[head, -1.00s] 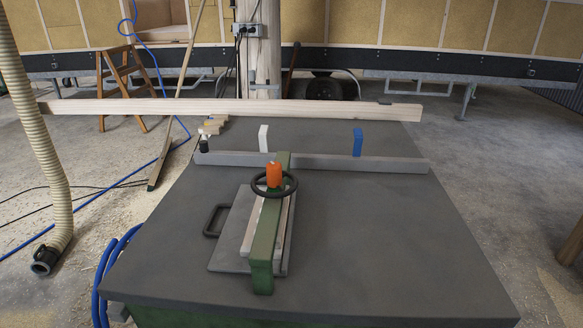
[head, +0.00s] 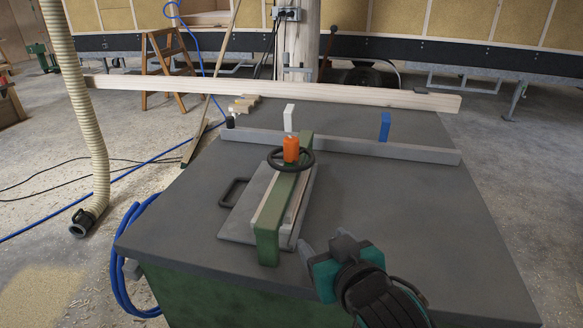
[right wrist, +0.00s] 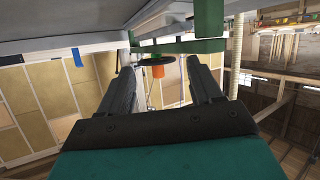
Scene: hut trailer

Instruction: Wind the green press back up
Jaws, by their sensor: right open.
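The green press (head: 270,235) is a green beam across a grey plate (head: 235,225) on the dark table. On top sit a black handwheel (head: 308,163) and an orange knob (head: 291,149). Pale strips lie along the beam; whether the press touches them I cannot tell. My right gripper (head: 325,243) is open and empty over the table's front part, to the right of the beam's near end and short of the wheel. In the right wrist view, upside down, the wheel (right wrist: 155,58) and orange knob (right wrist: 158,72) show beyond the spread fingers (right wrist: 162,78). My left gripper is out of view.
A grey fence (head: 400,152) with a white block (head: 289,118) and a blue block (head: 384,127) crosses the table. A long timber (head: 270,92) lies behind. A black handle (head: 232,192) sticks out left of the plate. The right half of the table (head: 420,210) is clear.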

